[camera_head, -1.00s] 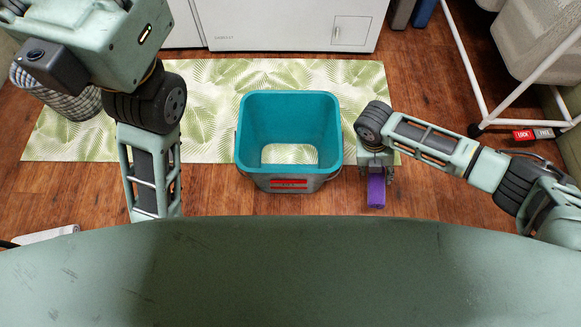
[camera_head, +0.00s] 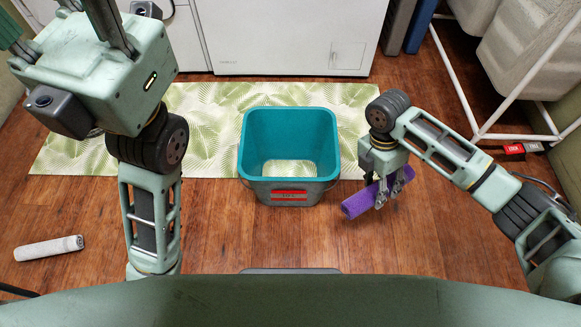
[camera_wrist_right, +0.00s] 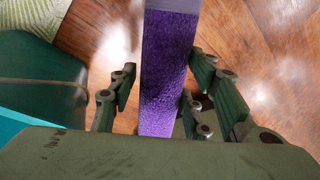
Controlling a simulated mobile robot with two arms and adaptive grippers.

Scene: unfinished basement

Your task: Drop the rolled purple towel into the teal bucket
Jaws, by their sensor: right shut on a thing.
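The teal bucket (camera_head: 290,140) stands upright on the floor, over the front edge of the leaf-print mat, and looks empty. Its side also shows at the left of the right wrist view (camera_wrist_right: 40,85). My right gripper (camera_head: 385,190) is just right of the bucket, shut on the rolled purple towel (camera_head: 356,204). The towel is apart from the bucket in the head view and runs between the fingers in the right wrist view (camera_wrist_right: 168,75). My left arm is raised at the upper left; its gripper fingertips are out of the head view.
A white rolled item (camera_head: 48,248) lies on the wood floor at the left. A white appliance (camera_head: 290,38) stands behind the leaf-print mat (camera_head: 205,105). A white pipe frame (camera_head: 458,75) with a light tub (camera_head: 535,50) stands at the right. The floor before the bucket is clear.

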